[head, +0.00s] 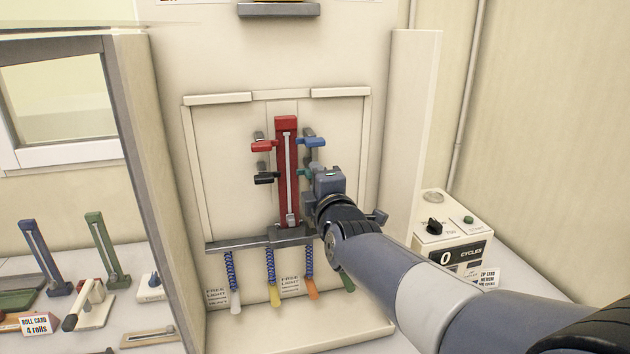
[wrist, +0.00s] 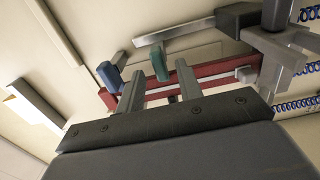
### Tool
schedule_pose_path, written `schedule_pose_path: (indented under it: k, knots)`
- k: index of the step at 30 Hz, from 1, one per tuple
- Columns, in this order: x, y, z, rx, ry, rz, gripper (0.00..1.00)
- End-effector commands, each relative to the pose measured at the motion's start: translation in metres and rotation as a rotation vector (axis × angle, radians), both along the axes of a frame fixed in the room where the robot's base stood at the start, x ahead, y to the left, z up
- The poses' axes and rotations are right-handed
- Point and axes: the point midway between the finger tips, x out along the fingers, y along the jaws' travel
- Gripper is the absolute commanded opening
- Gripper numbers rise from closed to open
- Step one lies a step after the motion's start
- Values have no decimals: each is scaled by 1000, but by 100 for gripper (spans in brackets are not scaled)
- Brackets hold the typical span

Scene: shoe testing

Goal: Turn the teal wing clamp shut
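The teal wing clamp (head: 304,172) is on the right side of the upright red holder (head: 286,150), mostly hidden by my gripper in the head view. In the wrist view the teal wing (wrist: 159,64) shows between the two fingertips, with a gap visible on each side. My gripper (wrist: 158,70) is open, its fingers apart. I cannot tell whether the wing is fully between the fingers or just beyond them. The blue wing clamp (head: 312,142) is just above the teal one; in the wrist view the blue wing (wrist: 110,76) is left of the left finger.
Red (head: 264,146) and black (head: 265,178) wing clamps project on the holder's left side. A grey ledge (head: 255,242) with coiled blue tethers is below. A cycle counter box (head: 452,235) stands at right. Other tools lie on the bench at left.

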Motion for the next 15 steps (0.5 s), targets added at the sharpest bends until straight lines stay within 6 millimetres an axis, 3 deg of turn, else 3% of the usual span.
schedule_pose_path:
  k: [9, 15]
  knots:
    - [-51, -14, -1, 2, -2, 1, 35]
    - [-74, -21, 0, 2, 1, 1, 35]
